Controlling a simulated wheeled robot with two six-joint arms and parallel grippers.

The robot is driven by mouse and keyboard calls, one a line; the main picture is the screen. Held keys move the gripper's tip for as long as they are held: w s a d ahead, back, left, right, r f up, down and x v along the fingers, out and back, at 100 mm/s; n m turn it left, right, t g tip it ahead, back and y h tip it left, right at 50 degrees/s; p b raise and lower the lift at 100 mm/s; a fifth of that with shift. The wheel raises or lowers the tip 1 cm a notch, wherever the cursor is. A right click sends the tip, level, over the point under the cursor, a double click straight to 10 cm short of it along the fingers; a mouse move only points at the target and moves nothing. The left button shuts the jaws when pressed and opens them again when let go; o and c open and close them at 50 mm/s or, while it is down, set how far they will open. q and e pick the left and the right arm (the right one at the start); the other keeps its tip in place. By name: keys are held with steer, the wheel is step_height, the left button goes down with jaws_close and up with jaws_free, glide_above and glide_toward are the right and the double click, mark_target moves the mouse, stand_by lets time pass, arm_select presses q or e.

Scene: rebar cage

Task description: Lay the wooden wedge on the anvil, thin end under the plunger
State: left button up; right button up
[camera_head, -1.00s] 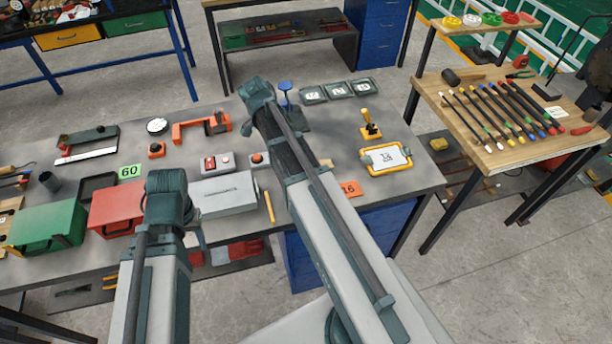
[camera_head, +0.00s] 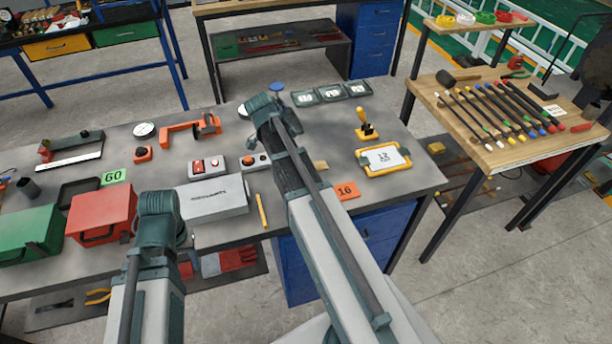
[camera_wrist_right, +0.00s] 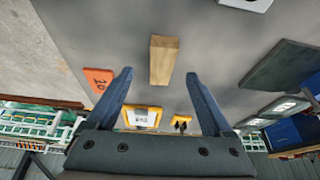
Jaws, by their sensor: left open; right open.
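The wooden wedge (camera_wrist_right: 164,60) lies on the grey bench top, ahead of and between my right fingertips in the right wrist view. In the head view only a tan bit of it (camera_head: 321,166) shows beside my right forearm. My right gripper (camera_wrist_right: 158,75) is open and empty above the bench. Its fingers are hidden behind the arm in the head view. A blue round knob (camera_head: 277,87), probably the plunger's top, shows behind my right wrist; the anvil is hidden there. My left gripper (camera_head: 188,243) is low by the bench's front edge, its fingers barely visible.
An orange tag (camera_head: 346,191) and a yellow-framed display (camera_head: 384,159) lie right of my right arm. A grey box (camera_head: 213,198), a red box (camera_head: 101,215) and a green box (camera_head: 30,233) stand along the front left. Labelled trays (camera_head: 331,93) sit at the back.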

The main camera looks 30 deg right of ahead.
steer(key=shift+d+f, duration=0.15)
steer(key=shift+f, duration=0.15)
steer(key=b+x, duration=0.4)
steer(key=x, duration=0.1)
steer(key=shift+w+f+b, duration=0.1)
steer(key=shift+b, duration=0.3)
jaws_close()
